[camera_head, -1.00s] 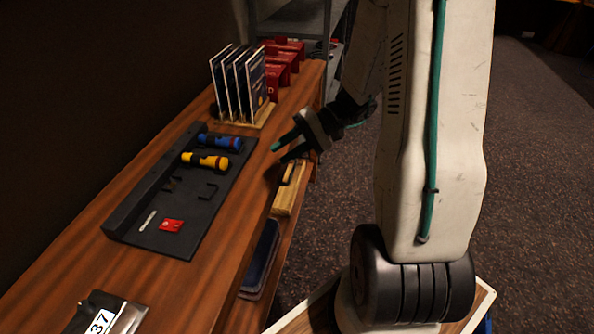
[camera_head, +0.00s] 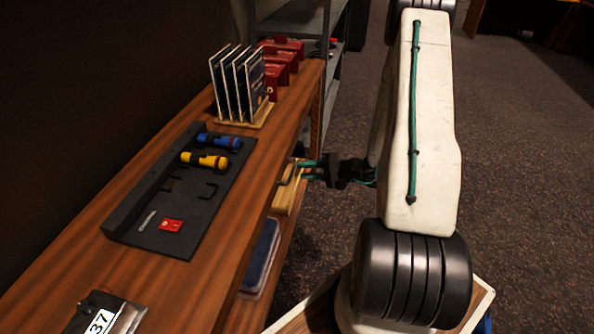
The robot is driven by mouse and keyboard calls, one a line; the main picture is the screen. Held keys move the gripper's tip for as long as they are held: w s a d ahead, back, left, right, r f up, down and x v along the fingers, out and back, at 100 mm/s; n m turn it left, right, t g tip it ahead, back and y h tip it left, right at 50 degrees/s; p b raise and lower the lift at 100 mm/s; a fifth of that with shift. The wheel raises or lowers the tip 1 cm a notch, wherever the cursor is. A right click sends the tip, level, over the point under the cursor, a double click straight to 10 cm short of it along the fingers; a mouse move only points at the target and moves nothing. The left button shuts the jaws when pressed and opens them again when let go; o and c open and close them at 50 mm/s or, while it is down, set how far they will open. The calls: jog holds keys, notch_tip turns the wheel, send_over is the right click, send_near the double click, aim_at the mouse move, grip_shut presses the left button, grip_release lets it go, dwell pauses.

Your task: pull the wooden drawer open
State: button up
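The wooden drawer (camera_head: 286,202) is a light wood box under the desk top, on its right side. Its dark handle (camera_head: 289,172) shows near the top of its front. My gripper (camera_head: 304,171) is at the drawer front, level with the handle, pointing left towards it. Its two green-tipped fingers are apart, one above the other in the picture. The fingertips are close to the handle; I cannot tell whether they touch it or go around it.
The desk top (camera_head: 165,283) holds a black tray (camera_head: 205,218) with two torches, and a wooden rack of upright cards (camera_head: 240,85). Red holders (camera_head: 283,62) stand at the far end. A blue bin (camera_head: 262,256) sits below, nearer than the drawer. Carpet at right is clear.

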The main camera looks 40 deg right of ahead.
jog(key=shift+x, duration=1.8)
grip_shut()
